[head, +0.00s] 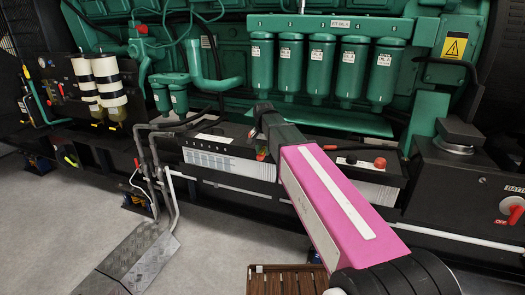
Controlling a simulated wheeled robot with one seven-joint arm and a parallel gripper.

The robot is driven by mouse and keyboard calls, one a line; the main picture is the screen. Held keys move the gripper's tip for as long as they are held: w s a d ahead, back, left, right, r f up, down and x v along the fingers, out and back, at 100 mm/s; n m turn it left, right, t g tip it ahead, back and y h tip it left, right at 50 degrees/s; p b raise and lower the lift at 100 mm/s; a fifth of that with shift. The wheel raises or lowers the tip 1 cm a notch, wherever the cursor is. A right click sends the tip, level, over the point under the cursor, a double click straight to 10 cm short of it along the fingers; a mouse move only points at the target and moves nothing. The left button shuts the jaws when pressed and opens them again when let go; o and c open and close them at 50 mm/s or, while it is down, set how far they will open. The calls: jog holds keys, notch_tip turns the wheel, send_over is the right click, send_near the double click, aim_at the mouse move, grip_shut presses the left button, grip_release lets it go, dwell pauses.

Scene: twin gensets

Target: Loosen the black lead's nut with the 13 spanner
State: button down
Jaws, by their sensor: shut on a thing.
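My gripper (262,116) is the black end beyond the pink link of my arm, over the gap between two batteries. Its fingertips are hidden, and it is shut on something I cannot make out. No spanner can be told in this view. The left battery (228,164) is black with a pale front label and stands left of and below my gripper. The right battery (380,190) is partly behind my arm, with a red cap (380,163) and a dark cap (351,159) on top. The black lead's nut cannot be made out.
Green filter canisters (321,65) hang from the engine behind the batteries. Grey pipes (153,160) rise left of the left battery. A box with a red switch (511,210) stands at the right. A brown slatted crate (285,281) is on the floor. Grey floor (225,230) is clear in front.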

jog(key=shift+s+d+n, duration=0.25)
jog(key=shift+d+n, duration=0.45)
jog(key=shift+d, duration=0.2)
jog(key=shift+s+d+n, duration=0.1)
jog(key=shift+d+n, duration=0.8)
jog(key=shift+d, duration=0.25)
jog(key=shift+d+n, duration=0.9)
jog(key=shift+d, duration=0.2)
jog(key=shift+w+d+n, duration=0.15)
jog(key=shift+d+n, duration=0.3)
jog(key=shift+d, duration=0.1)
jog(key=shift+w+d+n, duration=0.15)
jog(key=shift+d+n, duration=0.3)
jog(key=shift+d, duration=0.1)
